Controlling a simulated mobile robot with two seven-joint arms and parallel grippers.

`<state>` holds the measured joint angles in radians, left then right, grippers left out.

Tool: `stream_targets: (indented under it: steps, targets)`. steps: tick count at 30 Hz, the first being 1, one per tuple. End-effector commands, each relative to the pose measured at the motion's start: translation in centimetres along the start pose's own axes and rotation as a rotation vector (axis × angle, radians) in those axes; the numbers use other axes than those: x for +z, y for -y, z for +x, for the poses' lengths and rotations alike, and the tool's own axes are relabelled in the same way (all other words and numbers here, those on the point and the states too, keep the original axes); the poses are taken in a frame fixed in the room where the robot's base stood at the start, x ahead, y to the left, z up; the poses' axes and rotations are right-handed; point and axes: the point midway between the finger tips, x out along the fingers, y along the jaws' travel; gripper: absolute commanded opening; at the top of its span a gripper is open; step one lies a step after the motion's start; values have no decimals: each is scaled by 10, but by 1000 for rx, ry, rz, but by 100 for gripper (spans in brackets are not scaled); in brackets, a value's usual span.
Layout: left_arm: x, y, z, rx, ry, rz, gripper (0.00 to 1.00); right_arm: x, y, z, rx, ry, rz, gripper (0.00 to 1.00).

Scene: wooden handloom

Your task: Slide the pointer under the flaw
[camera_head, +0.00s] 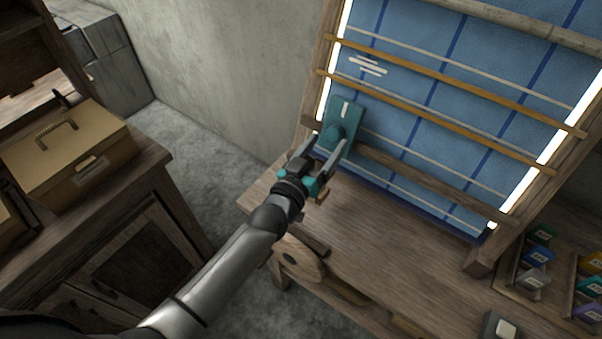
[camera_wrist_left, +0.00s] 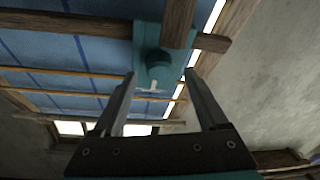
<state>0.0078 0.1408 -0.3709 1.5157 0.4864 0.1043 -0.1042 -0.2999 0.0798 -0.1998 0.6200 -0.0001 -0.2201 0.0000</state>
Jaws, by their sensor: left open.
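The pointer (camera_head: 343,115) is a teal plate with a round knob and a short white line, at the left end of the wooden rail across the loom. The flaw (camera_head: 367,65), a cluster of short white streaks on the blue cloth, lies above it and slightly right in the head view. My left gripper (camera_head: 328,143) is open, its fingers reaching toward the knob. In the left wrist view the pointer (camera_wrist_left: 149,40) shows its knob just beyond and between the fingertips (camera_wrist_left: 160,72); contact cannot be told. The flaw is not clear there. My right gripper is not in view.
The blue cloth (camera_head: 400,95) has dark blue stripes and is crossed by ochre bars (camera_head: 450,78). The wooden rail (camera_head: 430,182) runs clear to the right of the pointer. Small colored cartons (camera_head: 535,255) stand at lower right. A box (camera_head: 70,155) sits on the left cabinet.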

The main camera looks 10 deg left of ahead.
Motion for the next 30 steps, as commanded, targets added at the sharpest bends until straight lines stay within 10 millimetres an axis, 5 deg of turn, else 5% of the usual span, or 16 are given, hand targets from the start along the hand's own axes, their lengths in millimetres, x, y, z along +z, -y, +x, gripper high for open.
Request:
stream_targets:
  steps: [18, 30]
  targets:
    - [1, 0, -110, 0, 3, 0, 76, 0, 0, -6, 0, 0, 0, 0]
    - [0, 0, -131, 0, 0, 0, 76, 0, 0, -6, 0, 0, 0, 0]
